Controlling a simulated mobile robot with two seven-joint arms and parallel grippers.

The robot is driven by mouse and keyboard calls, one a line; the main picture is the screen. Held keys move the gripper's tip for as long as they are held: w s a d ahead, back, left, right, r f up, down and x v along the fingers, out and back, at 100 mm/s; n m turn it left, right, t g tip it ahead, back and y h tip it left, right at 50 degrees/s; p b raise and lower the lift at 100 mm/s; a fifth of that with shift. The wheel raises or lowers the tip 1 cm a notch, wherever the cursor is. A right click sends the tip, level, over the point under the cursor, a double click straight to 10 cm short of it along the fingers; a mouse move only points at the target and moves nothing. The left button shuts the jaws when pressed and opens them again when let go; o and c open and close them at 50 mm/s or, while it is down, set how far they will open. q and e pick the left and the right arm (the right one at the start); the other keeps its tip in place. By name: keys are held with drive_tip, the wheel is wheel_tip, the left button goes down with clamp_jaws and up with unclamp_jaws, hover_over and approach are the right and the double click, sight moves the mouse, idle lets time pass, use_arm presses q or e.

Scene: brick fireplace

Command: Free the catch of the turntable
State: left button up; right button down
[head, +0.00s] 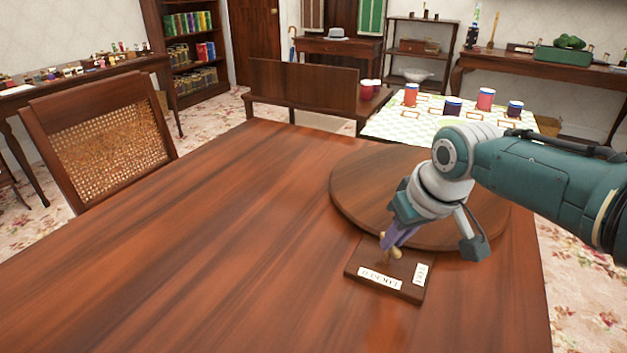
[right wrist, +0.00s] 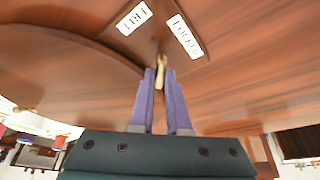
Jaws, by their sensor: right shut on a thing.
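The turntable (head: 365,190) is a round wooden disc on the near table, partly hidden behind my right arm; its edge also shows in the right wrist view (right wrist: 60,75). A small dark wooden plate at its near edge carries a LOCKED label (head: 380,278) and a FREE label (head: 421,273). The catch, a small pale brass-coloured lever (right wrist: 160,76), stands up from this plate. My right gripper (head: 388,243) has its purple fingers on either side of the lever, shut on it. Which label the lever leans towards I cannot tell. My left gripper is out of view.
The wooden table top (head: 200,240) is bare to the left of the turntable. A cane-backed chair (head: 105,135) stands at the left. Behind is a table with a checked cloth (head: 400,127) and several cups.

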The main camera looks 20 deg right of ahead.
drive_tip(key=shift+d+f+n+y+b, duration=0.15)
drive_tip(key=shift+n+y+b, duration=0.25)
drive_tip(key=shift+n, duration=0.6)
drive_tip(key=shift+d+n+y+b, duration=0.1)
drive_tip(key=shift+n+y+b, duration=0.4)
drive_tip(key=shift+n, duration=0.4)
drive_tip(key=n+b, duration=0.2)
drive_tip(key=n, duration=0.1)
drive_tip(key=shift+w+d+g+y+b, duration=0.1)
drive_tip(key=shift+g+y+b, duration=0.2)
drive_tip(key=shift+y+b, duration=0.1)
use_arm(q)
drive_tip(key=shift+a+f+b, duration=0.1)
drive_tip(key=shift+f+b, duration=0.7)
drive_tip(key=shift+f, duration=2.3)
use_arm(e)
drive_tip(key=shift+n+g, duration=0.3)
drive_tip(key=shift+n, duration=0.6)
drive_tip(key=c, duration=0.9)
unclamp_jaws()
drive_tip(key=shift+y, duration=0.3)
drive_tip(key=shift+r, duration=0.2)
